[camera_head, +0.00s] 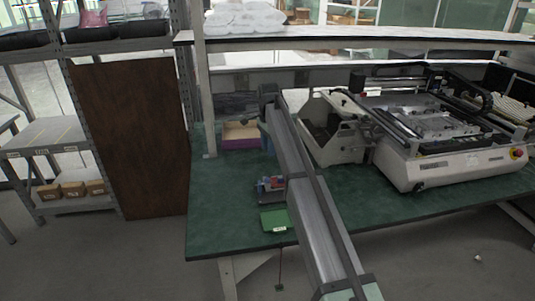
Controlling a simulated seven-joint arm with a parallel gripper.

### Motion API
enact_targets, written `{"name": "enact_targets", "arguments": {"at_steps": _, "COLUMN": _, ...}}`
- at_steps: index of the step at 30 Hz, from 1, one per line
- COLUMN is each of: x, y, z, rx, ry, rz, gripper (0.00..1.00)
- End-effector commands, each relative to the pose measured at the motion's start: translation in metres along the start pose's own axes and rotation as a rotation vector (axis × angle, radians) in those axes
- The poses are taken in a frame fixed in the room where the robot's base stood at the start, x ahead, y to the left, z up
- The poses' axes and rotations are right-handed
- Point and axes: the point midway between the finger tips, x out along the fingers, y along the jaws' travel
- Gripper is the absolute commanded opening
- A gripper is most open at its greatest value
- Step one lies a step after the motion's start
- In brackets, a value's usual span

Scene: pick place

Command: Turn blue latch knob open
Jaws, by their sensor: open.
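I cannot make out a blue latch knob for certain. A small bin (262,198) on the green bench holds small red and blue pieces (270,184), too small to tell apart. A blue-grey surface (266,142) shows just behind my long grey arm link, and I cannot tell what it is. My arm runs from the bottom right up to a dark joint over the bench. I cannot see my gripper or its fingertips, and the arm hides part of the bench.
A green tray (276,219) lies near the front edge of the green workbench (215,225). A large white machine (455,165) fills the right side of the bench. A purple-edged box (240,144) stands at the back left. The front left of the bench is clear.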

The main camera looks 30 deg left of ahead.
Motion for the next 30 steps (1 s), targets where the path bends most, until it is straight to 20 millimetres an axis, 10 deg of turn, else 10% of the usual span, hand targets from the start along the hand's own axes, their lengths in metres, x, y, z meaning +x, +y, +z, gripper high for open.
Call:
{"name": "enact_targets", "arguments": {"at_steps": 13, "x": 0.015, "y": 0.039, "z": -0.091, "rx": 0.105, "ry": -0.062, "rz": -0.008, "gripper": 0.44}}
{"name": "enact_targets", "arguments": {"at_steps": 30, "x": 0.009, "y": 0.025, "z": -0.051, "rx": 0.409, "ry": -0.387, "rz": -0.092, "gripper": 0.44}}
